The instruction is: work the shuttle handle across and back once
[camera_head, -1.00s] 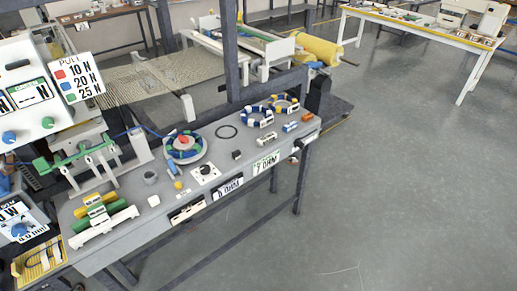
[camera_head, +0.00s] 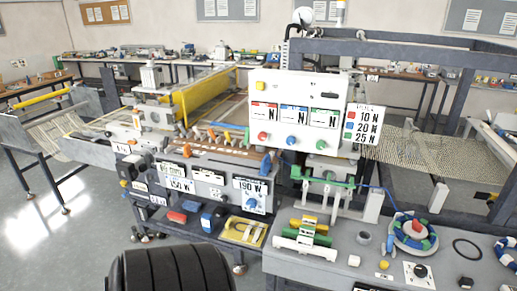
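No part is labelled as the shuttle handle, so I cannot tell for sure which it is. A green bar with a knob (camera_head: 326,178) sits on the light frame below the white control panel (camera_head: 298,112). A light horizontal bar (camera_head: 306,249) with green and yellow blocks (camera_head: 309,231) lies on the grey bench top in front of it. An orange-brown strip (camera_head: 213,143) with several small pegs runs along the machine to the left. Neither of my grippers shows in the head view.
The grey bench top (camera_head: 345,262) carries a blue, white and green ring (camera_head: 413,233) and small knobs. A yellow tray (camera_head: 243,231) sits low at the centre. A mesh sheet (camera_head: 400,148) stretches behind the panel. The floor at left (camera_head: 90,225) is clear.

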